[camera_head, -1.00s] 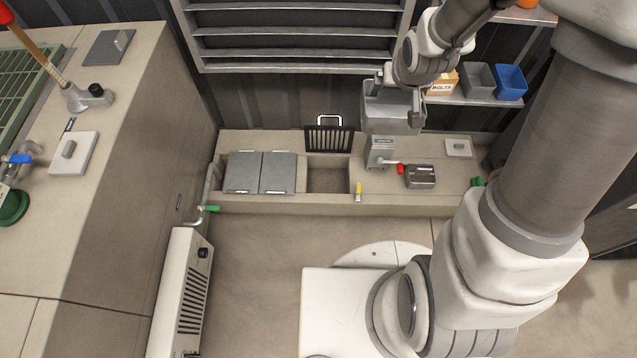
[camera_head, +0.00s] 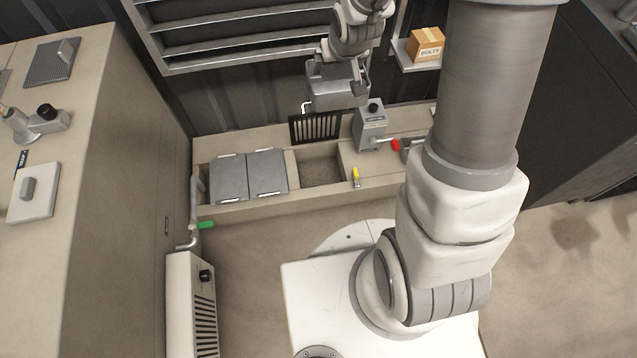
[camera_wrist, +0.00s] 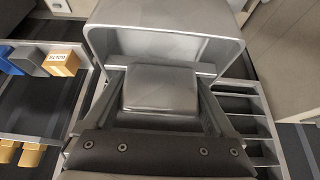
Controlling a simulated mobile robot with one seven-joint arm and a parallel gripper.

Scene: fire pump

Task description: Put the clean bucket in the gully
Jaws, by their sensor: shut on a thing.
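My gripper (camera_head: 345,66) is shut on a grey metal bucket (camera_head: 336,94), held in the air above the back of the low bench. In the wrist view the bucket (camera_wrist: 165,24) fills the top, with its pale, empty-looking inside showing. The fingers of my gripper (camera_wrist: 163,88) close around a grey block-like part at its near side. The gully (camera_head: 320,172) is the open square recess in the bench, below and in front of the bucket. A dark slatted grate (camera_head: 315,129) stands upright behind the recess.
Two grey cover plates (camera_head: 248,174) lie left of the recess. A grey box (camera_head: 370,127) with a red-ended lever (camera_head: 395,145) stands to its right. A yellow-handled valve (camera_head: 355,175) is at the front edge. Slatted shelving (camera_head: 235,40) and a bolts carton (camera_head: 426,43) are behind.

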